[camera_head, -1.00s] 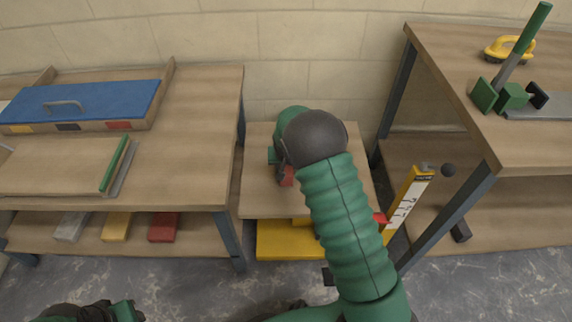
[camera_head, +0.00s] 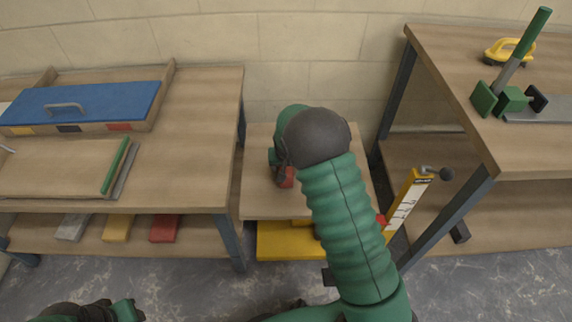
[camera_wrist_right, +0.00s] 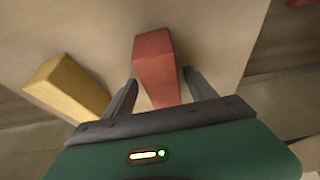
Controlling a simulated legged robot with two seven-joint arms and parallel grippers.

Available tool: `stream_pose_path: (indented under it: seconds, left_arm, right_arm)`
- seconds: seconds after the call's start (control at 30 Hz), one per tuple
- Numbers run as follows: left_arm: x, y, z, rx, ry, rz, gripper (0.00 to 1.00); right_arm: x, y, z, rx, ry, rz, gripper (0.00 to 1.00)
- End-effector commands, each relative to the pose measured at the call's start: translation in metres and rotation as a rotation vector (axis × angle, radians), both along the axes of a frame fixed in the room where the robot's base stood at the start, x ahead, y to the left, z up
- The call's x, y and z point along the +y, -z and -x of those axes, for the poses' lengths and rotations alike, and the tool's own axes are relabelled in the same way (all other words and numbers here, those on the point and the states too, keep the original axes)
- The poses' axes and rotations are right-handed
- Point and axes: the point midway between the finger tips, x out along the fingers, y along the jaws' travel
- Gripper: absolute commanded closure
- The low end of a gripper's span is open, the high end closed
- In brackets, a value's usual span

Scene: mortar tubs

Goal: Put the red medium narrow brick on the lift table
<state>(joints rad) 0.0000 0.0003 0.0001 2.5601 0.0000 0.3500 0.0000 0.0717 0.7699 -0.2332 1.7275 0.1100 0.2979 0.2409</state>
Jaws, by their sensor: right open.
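The red brick (camera_head: 286,178) rests on the wooden top of the lift table (camera_head: 262,205), partly hidden by my right arm in the head view. In the right wrist view the red brick (camera_wrist_right: 155,65) lies between the two fingers of my right gripper (camera_wrist_right: 160,78). The fingers are open, with a gap on the left; the right finger is close to the brick, and I cannot tell if it touches. In the head view my right gripper (camera_head: 279,163) is over the table top. Part of my left gripper (camera_head: 126,311) shows at the lower left; its fingers are unclear.
A yellow brick (camera_wrist_right: 66,86) lies left of the red one in the right wrist view. The left bench (camera_head: 190,120) holds a blue-lidded box (camera_head: 85,103); grey, yellow and red bricks (camera_head: 163,229) lie on its shelf. The right bench (camera_head: 475,70) stands close by.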

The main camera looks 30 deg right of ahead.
Motion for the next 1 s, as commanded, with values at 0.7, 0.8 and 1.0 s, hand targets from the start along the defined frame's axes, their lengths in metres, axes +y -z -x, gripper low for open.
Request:
stream_pose_path:
  seconds: [0.7,0.8,1.0]
  left_arm:
    - [0.000,-0.061,0.000,0.000,0.000,0.000,0.64]
    - [0.000,-0.061,0.000,0.000,0.000,0.000,0.64]
    - [0.000,-0.061,0.000,0.000,0.000,0.000,0.64]
  right_arm:
    - [0.030,-0.135,0.040,-0.017,-0.005,0.005,0.35]
    - [0.039,-0.136,0.048,-0.010,-0.026,-0.006,0.35]
    - [0.102,-0.144,0.119,0.055,-0.232,-0.061,0.35]
